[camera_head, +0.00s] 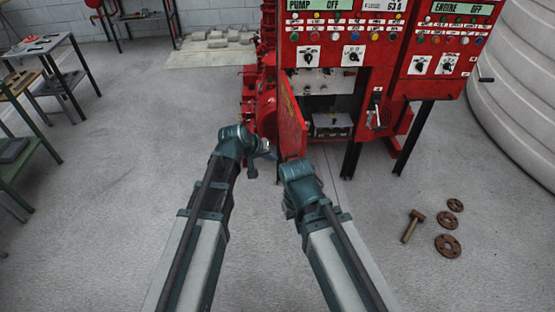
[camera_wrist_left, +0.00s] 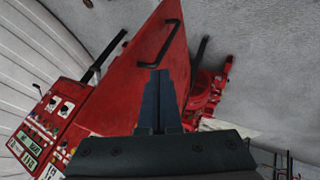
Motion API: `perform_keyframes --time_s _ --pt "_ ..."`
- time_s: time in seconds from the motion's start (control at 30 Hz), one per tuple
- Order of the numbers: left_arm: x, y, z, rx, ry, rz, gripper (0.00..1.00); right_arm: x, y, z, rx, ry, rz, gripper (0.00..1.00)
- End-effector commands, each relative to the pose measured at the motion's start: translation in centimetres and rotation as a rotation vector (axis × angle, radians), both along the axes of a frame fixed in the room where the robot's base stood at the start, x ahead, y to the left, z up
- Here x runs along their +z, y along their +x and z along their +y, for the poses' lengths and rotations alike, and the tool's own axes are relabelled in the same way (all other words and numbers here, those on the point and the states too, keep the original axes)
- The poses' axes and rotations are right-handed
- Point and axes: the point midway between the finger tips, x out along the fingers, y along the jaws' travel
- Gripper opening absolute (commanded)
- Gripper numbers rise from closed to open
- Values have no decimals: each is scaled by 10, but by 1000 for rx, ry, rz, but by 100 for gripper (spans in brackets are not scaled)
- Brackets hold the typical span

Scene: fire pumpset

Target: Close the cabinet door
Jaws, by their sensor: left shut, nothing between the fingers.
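The red cabinet door (camera_head: 292,122) stands open, swung out from the lower front of the red pump cabinet (camera_head: 345,62). My left gripper (camera_head: 263,148) is just left of the door in the head view. In the left wrist view its dark fingers (camera_wrist_left: 161,98) are shut and empty, in front of the red door panel (camera_wrist_left: 125,80). A black bar handle (camera_wrist_left: 168,45) shows on the panel. I cannot tell whether the fingers touch the door. My right arm ends just below the door, its fingers hidden.
A rusty hammer (camera_head: 412,226) and round rusty discs (camera_head: 447,245) lie on the floor at the right. A large white ribbed tank (camera_head: 515,90) stands at the right. Metal tables (camera_head: 45,60) stand at the left. The floor between is clear.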

Motion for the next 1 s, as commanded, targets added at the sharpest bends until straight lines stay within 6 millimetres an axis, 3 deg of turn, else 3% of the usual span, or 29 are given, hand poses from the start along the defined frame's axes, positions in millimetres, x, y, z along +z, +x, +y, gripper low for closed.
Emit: perform_keyframes --time_s 0.03,0.1,0.47,0.7,1.0 --pt "-14 6 -4 -2 1 0 0 -14 0 0 0 0 0 0" --pt "-25 12 -9 -2 1 0 0 -25 0 0 0 0 0 0" --pt "-73 39 -33 -3 2 1 0 -73 0 0 0 0 0 0" --pt "-67 44 -62 -4 3 0 0 -66 0 0 0 0 0 0" --pt "-67 45 -72 -2 2 1 0 -66 0 0 0 0 0 0"
